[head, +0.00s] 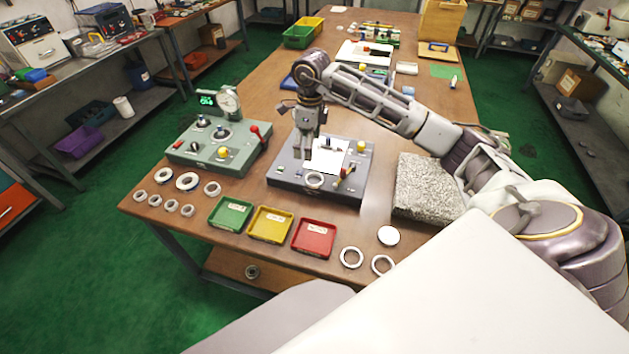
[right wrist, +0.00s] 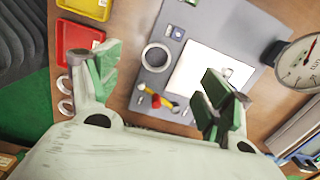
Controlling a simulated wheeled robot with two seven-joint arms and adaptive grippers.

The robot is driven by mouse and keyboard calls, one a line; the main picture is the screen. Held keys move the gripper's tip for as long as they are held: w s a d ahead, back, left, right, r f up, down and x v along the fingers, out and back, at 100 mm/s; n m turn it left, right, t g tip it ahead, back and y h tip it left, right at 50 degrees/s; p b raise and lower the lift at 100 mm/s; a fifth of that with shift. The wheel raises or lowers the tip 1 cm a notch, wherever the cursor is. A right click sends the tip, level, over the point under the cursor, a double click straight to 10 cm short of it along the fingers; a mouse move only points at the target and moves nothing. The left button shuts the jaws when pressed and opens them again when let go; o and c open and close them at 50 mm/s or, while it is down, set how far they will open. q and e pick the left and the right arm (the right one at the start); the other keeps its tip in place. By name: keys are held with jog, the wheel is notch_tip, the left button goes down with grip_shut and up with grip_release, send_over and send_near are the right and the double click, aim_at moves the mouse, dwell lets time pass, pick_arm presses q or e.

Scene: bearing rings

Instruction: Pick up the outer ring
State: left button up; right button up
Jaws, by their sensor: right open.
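A pale metal ring (head: 314,187) lies on the front part of a grey fixture (head: 286,181). In the right wrist view this ring (right wrist: 143,60) lies flat beyond and between the fingers. Other rings lie on the table: several at the left, including a larger one (head: 178,182), and two at the front right, one of them here (head: 342,258). I cannot tell from looks alone which ring is the outer ring. My right gripper (head: 308,152) points down over the fixture, just behind its ring. It is open and empty, fingers wide apart in the wrist view (right wrist: 160,92). My left gripper is out of view.
A green gauge device (head: 190,153) stands left of the fixture, a speckled stone block (head: 426,190) right. Green (head: 217,222), yellow (head: 256,231) and red (head: 300,247) trays line the front. The fixture carries a white sheet and a yellow-and-red lever (head: 347,173).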

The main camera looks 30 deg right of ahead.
jog(key=n, duration=0.1)
jog(key=s+d+n, duration=0.1)
jog(key=n, duration=0.1)
jog(key=shift+s+g, duration=0.1)
jog(key=shift+g, duration=0.2)
jog(key=shift+n, duration=0.3)
jog(key=shift+f, duration=0.15)
